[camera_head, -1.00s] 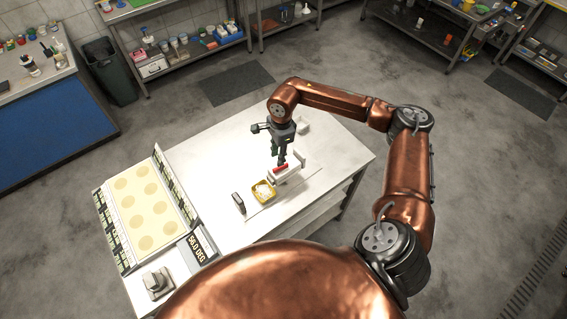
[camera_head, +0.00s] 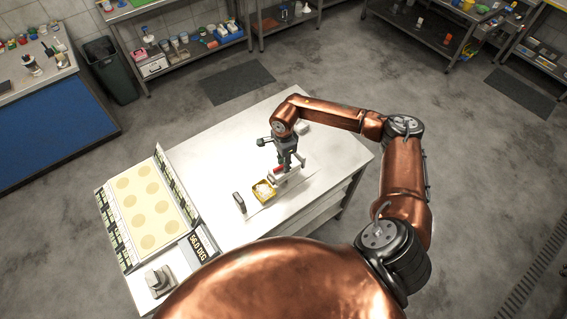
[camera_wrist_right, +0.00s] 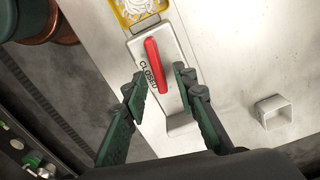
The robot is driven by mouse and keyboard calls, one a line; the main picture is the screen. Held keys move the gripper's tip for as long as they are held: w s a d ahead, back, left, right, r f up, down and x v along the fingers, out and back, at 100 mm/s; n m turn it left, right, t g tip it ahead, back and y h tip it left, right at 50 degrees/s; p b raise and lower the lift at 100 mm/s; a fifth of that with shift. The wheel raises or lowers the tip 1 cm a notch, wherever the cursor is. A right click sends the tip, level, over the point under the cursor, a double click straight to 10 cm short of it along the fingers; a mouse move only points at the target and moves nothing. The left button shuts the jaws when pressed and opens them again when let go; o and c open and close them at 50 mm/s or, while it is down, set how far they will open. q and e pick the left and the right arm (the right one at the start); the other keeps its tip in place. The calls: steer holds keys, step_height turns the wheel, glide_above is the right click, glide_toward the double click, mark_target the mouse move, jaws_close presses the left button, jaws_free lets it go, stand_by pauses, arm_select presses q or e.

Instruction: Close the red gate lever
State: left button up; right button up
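The red gate lever (camera_wrist_right: 156,65) lies on a pale plate (camera_wrist_right: 174,42) in the right wrist view, beside printed letters reading "CLOSED". In the head view the lever (camera_head: 279,169) is a small red piece, partly hidden by my gripper. My right gripper (camera_wrist_right: 161,79) is open, with one green finger on each side of the lever's near end in the wrist view. I see gaps beside the lever and cannot tell its height from the fingertips. In the head view my right gripper (camera_head: 292,165) hangs over the plate. My left gripper is not in view.
A yellow tray (camera_head: 263,191) with pale contents adjoins the plate. A dark upright block (camera_head: 239,202) stands left of it. A hollow square white piece (camera_wrist_right: 273,111) sits right of my fingers. A panel with pale discs (camera_head: 148,207) covers the table's left end.

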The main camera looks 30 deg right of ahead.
steer(key=shift+c, duration=0.7)
jaws_close()
steer(key=shift+s, duration=0.1)
steer(key=m, duration=0.2)
steer(key=s+m+b, duration=0.1)
steer(key=shift+a+m, duration=0.15)
steer(key=shift+m, duration=0.25)
steer(key=m+b, duration=0.1)
steer(key=s+m, duration=0.1)
steer(key=m, duration=0.1)
steer(key=shift+s+a+m+b, duration=0.1)
steer(key=shift+a+m+b, duration=0.2)
steer(key=shift+b, duration=0.05)
steer(key=shift+s+a+m+b, duration=0.2)
steer(key=shift+a+m+b, duration=0.25)
steer(key=shift+m, duration=1)
steer(key=shift+s+a+m+b, duration=0.3)
steer(key=shift+a+m, duration=0.15)
steer(key=shift+m, duration=1.05)
steer(key=shift+s+a+m+b, duration=0.15)
steer(key=shift+a+m+b, duration=0.3)
steer(key=shift+m, duration=1)
